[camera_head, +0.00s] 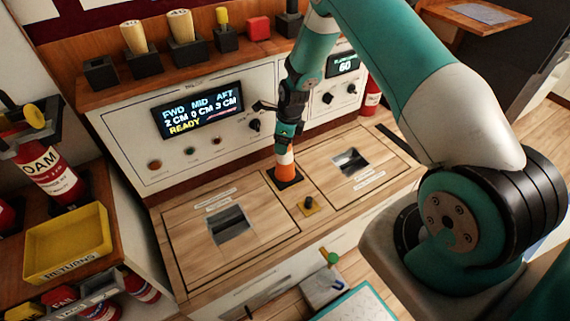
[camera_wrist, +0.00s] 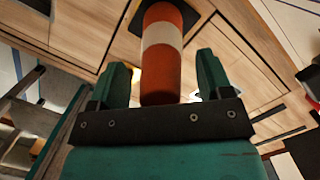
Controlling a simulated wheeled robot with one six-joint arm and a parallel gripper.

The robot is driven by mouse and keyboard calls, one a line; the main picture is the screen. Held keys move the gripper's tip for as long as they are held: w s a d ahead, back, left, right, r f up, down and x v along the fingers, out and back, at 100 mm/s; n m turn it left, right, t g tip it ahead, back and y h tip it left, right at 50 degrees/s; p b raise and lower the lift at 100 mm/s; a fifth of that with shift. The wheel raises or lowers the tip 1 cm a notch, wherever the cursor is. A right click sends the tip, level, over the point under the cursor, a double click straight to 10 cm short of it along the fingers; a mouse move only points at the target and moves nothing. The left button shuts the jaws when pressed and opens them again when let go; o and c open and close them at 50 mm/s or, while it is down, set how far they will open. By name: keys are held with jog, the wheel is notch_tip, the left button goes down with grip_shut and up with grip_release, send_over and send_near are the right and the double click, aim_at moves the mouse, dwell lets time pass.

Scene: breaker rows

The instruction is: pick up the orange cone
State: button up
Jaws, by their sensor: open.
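The orange cone (camera_head: 285,162) has a white band and stands on a black square base on the wooden counter, between two hatch panels. In the wrist view the cone (camera_wrist: 161,75) fills the space between the jaws, with its white band higher up. My gripper (camera_head: 284,135) is directly above the cone in the head view, pointing down. In the wrist view my gripper (camera_wrist: 165,75) is open, with one teal finger on each side of the cone. Small gaps show between the cone and both fingers. The cone's top is partly hidden by my gripper in the head view.
A control panel with a lit display (camera_head: 203,111) stands behind the counter. Its shelf holds several items, including a red block (camera_head: 258,28). A yellow returns tray (camera_head: 67,245) and a fire extinguisher (camera_head: 50,170) are at left.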

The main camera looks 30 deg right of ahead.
jog(key=c, duration=1.3)
grip_shut()
jog(key=shift+r, duration=0.2)
